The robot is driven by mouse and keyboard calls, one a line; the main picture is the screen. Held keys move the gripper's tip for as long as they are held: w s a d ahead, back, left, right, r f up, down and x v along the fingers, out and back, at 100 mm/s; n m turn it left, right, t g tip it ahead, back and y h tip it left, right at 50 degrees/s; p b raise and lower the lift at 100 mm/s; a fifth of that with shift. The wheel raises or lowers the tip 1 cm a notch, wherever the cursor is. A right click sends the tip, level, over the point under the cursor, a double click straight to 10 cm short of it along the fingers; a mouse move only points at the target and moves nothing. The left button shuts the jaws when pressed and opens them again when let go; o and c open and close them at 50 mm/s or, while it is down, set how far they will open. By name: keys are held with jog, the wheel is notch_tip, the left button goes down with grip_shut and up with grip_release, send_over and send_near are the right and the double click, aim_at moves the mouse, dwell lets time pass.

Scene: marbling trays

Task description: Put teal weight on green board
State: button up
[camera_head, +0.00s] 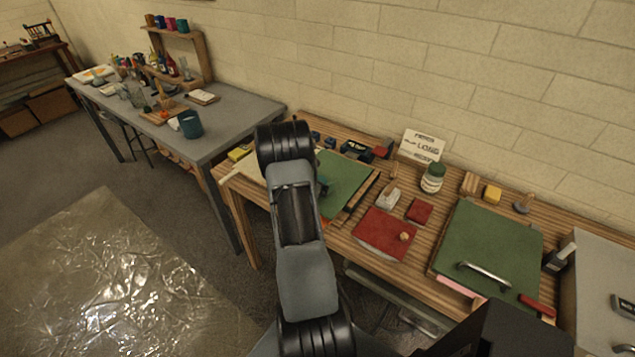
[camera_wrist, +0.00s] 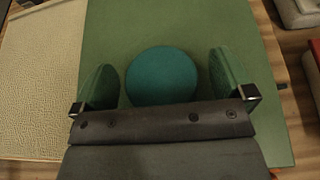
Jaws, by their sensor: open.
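The teal weight (camera_wrist: 162,70) is a round disc seen from above in the wrist view, against the green board (camera_wrist: 205,25). It appears to rest on the board. My gripper (camera_wrist: 162,84) is open, with one green-padded finger on each side of the weight and a visible gap at both sides. The gripper body covers the weight's near edge. In the head view the green board (camera_head: 346,181) lies on the wooden bench, partly behind my arm. A small dark teal shape shows beside my arm there; I cannot tell whether it is the weight or a finger.
A beige textured sheet (camera_wrist: 40,70) lies left of the board. On the bench are a red book-like block (camera_head: 384,232), a white-and-green jar (camera_head: 432,178) and a larger green panel with a handle (camera_head: 490,238). A grey table (camera_head: 235,110) stands to the left.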

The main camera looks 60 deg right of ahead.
jog(key=shift+w+a+r, duration=0.1)
jog(key=shift+a+r, duration=0.1)
jog(key=shift+a, duration=0.15)
jog(key=b+v, duration=0.2)
jog(key=v, duration=0.9)
jog(key=shift+a, duration=0.15)
jog(key=s+a+r+m+t+y, duration=0.1)
jog(key=a+r+m+y, duration=0.3)
jog(key=a, duration=0.7)
jog(key=s+a+r+m+t+y, duration=0.2)
jog(key=a+r+m+y, duration=0.3)
jog(key=a, duration=0.6)
jog(key=s+a+r+m+t+y, duration=0.1)
jog(key=s+a+r+m+y, duration=0.2)
jog(key=a+r+m, duration=0.4)
jog(key=a+m+y, duration=0.1)
jog(key=a+m, duration=0.1)
jog(key=a, duration=0.2)
jog(key=shift+a+r+t, duration=0.3)
jog(key=shift+a+t, duration=0.05)
jog(key=shift+t, duration=0.05)
jog(key=shift+s+d, duration=0.1)
